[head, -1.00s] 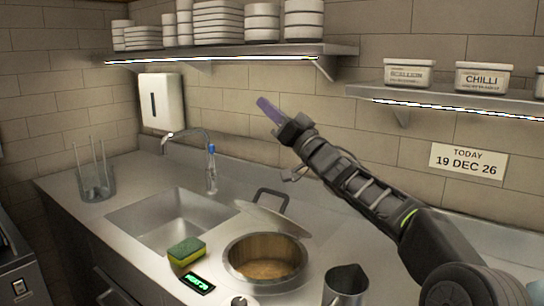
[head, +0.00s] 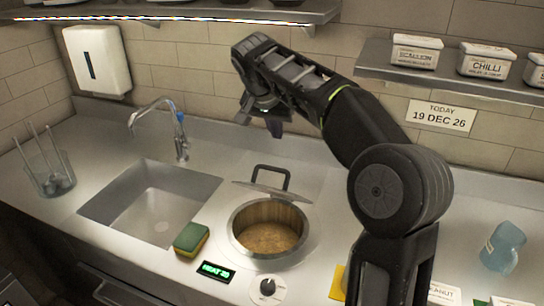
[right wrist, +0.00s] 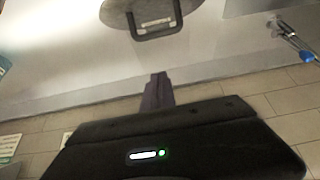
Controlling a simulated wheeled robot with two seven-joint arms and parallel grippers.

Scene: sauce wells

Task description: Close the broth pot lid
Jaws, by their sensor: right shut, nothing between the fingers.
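The broth pot (head: 240,240) is sunk in the counter, its mouth open, with brown broth (head: 268,238) inside. Its metal lid (head: 285,193) stands open at the pot's back edge, with a dark loop handle (head: 271,172) on top. My right gripper (head: 274,128) is above and behind the lid, pointing down, shut and empty, apart from the handle. In the right wrist view the shut fingers (right wrist: 158,82) point toward the handle (right wrist: 160,34) and part of the lid (right wrist: 130,14). My left gripper is not in view.
A sink (head: 150,205) with a faucet (head: 150,110) lies left of the pot. A sponge (head: 191,238), a heat display (head: 215,271) and a knob (head: 267,287) are near the pot's front. A shelf (head: 460,78) with labelled tubs hangs at the right. A blue jug (head: 503,248) stands far right.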

